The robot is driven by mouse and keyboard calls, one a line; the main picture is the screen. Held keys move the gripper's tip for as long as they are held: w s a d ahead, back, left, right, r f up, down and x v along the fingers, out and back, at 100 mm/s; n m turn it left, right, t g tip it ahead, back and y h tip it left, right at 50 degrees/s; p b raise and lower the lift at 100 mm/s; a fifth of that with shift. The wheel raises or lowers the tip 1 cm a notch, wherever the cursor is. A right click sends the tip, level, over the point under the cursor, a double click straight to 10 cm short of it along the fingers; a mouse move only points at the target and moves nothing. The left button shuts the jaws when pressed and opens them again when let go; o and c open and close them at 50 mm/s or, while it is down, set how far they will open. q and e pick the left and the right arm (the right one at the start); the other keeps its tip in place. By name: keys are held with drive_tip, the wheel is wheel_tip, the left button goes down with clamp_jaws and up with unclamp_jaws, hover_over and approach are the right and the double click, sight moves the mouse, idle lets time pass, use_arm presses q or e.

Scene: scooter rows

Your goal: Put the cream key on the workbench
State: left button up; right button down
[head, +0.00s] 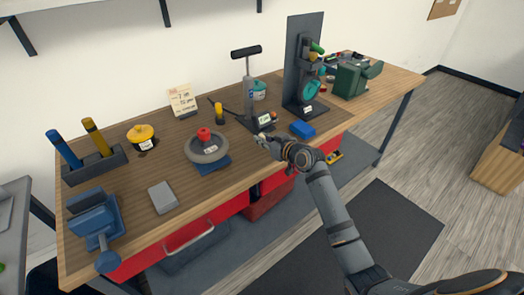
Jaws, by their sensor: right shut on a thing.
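The workbench (150,214) is a long wooden-topped bench that crosses the view along the wall. My right gripper (262,139) reaches in from the lower right, low over the bench's front part. It is just in front of the upright pump and left of a small blue block. It is shut on a small pale thing, which looks like the cream key; the fingers mostly hide it. I cannot tell whether it touches the bench top. My left gripper is not in view.
A wheel with a red knob (206,147), a grey block (163,197) and a blue vise (97,220) stand to the left. The pump (249,90), the blue block (302,130) and a dark stand (301,60) crowd the right. Bare wood shows at the front left.

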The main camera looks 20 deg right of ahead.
drive_tip(key=f+b, duration=0.2)
drive_tip(key=f, duration=0.2)
drive_tip(key=shift+w+a+b, duration=0.15)
drive_tip(key=shift+w+b, duration=0.1)
drive_tip(key=shift+b, duration=0.15)
drive_tip(key=shift+r, duration=0.15)
drive_tip(key=shift+s, duration=0.1)
drive_tip(key=c, duration=1.8)
unclamp_jaws()
drive_tip(key=shift+f, duration=0.2)
drive_tip(key=o, duration=0.5)
